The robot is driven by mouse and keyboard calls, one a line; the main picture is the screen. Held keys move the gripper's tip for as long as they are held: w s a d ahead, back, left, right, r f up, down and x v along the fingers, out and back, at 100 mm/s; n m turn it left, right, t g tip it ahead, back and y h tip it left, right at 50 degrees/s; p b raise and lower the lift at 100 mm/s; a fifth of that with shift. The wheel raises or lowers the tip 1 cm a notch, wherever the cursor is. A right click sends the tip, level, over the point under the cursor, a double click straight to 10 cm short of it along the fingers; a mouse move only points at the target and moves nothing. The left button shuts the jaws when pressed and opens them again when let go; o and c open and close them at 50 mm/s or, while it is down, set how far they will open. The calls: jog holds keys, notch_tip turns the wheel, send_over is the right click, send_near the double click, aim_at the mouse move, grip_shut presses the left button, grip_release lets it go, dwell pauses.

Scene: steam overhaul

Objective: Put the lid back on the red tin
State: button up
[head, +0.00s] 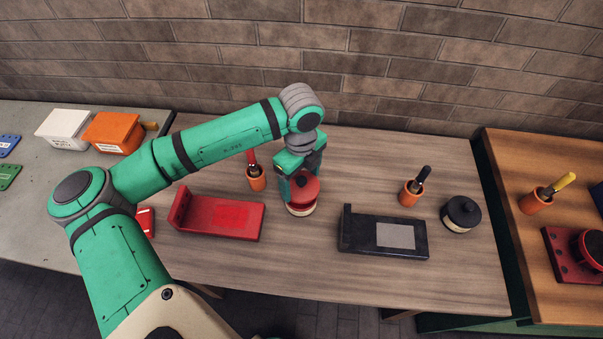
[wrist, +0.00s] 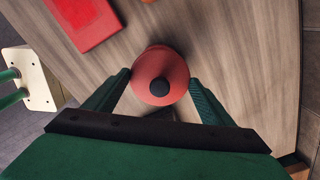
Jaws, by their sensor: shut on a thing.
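The red lid (head: 306,190) with a black knob is between the fingers of my gripper (head: 299,176). In the wrist view the fingers close on two sides of the round red lid (wrist: 145,72). The red tin (head: 301,211) is directly under the lid, and its pale lower band shows in the head view. The lid looks roughly level and centred over the tin. I cannot tell whether it is fully seated or slightly above the rim. The lid hides the tin's top.
A red stand (head: 222,217) lies left of the tin and a black stand (head: 385,235) right of it. Orange cups with handled tools stand behind, one (head: 256,180) close to my gripper. A black-lidded tin (head: 461,214) is near the table's right edge.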

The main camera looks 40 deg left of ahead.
aim_at(300, 188)
jog(key=shift+f, duration=1.8)
jog(key=shift+d, duration=0.1)
jog(key=shift+s+a, duration=0.15)
jog(key=shift+a, duration=0.15)
jog(key=shift+d, duration=0.2)
jog(key=shift+f, duration=0.2)
dwell(0.7)
jog(key=o, duration=1.1)
jog(key=shift+o, duration=0.4)
